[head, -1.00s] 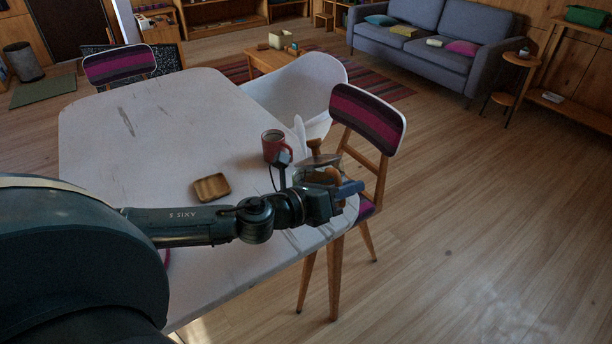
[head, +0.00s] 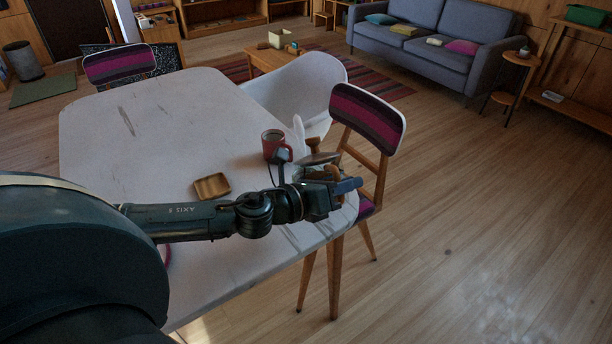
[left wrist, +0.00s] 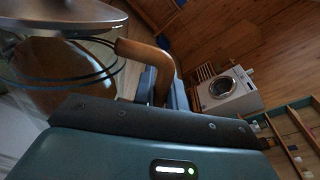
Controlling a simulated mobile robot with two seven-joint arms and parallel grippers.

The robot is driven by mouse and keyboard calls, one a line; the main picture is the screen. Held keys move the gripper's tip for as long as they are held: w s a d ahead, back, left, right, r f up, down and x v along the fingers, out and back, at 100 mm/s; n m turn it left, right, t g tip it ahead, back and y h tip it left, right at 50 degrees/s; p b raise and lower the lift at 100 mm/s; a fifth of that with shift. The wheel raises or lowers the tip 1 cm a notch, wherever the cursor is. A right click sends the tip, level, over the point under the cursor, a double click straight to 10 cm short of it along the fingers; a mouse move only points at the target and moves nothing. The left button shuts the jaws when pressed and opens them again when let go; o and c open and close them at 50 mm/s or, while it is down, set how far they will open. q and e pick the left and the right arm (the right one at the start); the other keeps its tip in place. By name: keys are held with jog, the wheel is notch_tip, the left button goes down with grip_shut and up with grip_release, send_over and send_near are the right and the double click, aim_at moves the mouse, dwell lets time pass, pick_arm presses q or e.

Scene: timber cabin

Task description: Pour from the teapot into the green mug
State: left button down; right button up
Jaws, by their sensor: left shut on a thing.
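The teapot (head: 319,159) has a metal lid, a clear body and a wooden knob, and is partly hidden behind my left gripper (head: 343,187) at the table's right corner. In the left wrist view its lid (left wrist: 60,17) and brown wooden handle (left wrist: 146,52) are close to the camera. My left gripper is shut on the teapot. The teapot looks tilted; no stream of liquid can be made out. A red mug (head: 271,143) stands upright on the table, just left of the teapot. No green mug shows. My right gripper is out of view.
A small wooden tray (head: 212,186) lies on the white table (head: 160,135), left of my wrist. A striped chair (head: 367,117) stands close behind the teapot, and a white armchair (head: 297,88) stands beyond the table's far edge. The table's left part is clear.

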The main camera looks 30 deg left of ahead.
aim_at(333, 167)
pick_arm(q)
jog(key=shift+w+a+r+n+g+p, duration=0.1)
jog(key=shift+w+a+r+n+p, duration=0.25)
jog(key=shift+r, duration=0.2)
jog(key=shift+w+a+r+n+g+p, duration=0.1)
jog(key=shift+a+r+n+p, duration=0.2)
jog(key=shift+r+p, duration=0.15)
jog(key=shift+w+a+r+n+g+p, duration=0.1)
jog(key=shift+w+a+r+n+p, duration=0.2)
jog(key=shift+r, duration=0.3)
dwell(6.4)
